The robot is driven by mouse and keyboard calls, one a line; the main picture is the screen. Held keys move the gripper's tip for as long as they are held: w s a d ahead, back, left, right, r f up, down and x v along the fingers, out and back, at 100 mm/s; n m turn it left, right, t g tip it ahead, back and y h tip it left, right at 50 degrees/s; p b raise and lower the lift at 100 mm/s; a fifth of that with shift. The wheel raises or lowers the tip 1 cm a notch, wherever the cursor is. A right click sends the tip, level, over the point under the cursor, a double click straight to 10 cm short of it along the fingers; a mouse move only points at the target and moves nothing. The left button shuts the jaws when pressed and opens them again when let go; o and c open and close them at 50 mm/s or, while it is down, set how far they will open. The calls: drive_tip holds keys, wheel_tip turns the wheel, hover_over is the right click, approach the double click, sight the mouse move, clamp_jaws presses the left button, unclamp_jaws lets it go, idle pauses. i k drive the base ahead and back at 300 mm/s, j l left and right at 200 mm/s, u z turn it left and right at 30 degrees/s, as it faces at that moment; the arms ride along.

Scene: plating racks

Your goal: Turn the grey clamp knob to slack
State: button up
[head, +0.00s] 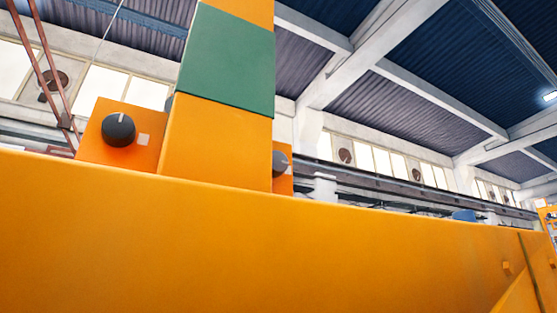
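A dark knob (119,130) sits on an orange plate (92,140) left of the upright post. Its white pointer line points almost straight up, and a small pale square (144,140) is on the plate to its right. A greyer knob (280,163) sits on a second orange plate (285,184) right of the post, partly hidden by it. A light mark on this knob seems to point right. No lettering is readable, so I cannot tell which setting either knob is at. My gripper is not in view.
A wide orange beam (230,240) crosses the lower view and hides the plates' lower edges. The orange post (215,140) with a green band (228,62) rises between the knobs. Behind are hall windows and roof beams. Brown-red bars (52,75) stand at far left.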

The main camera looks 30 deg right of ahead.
sight(280, 162)
drive_tip(key=k+j, duration=0.1)
drive_tip(key=j, duration=0.2)
drive_tip(key=k+j, duration=0.15)
drive_tip(key=j, duration=0.2)
drive_tip(key=k+j, duration=0.1)
drive_tip(key=j, duration=0.2)
drive_tip(key=k+j, duration=0.1)
drive_tip(key=j, duration=0.2)
drive_tip(key=z, duration=0.05)
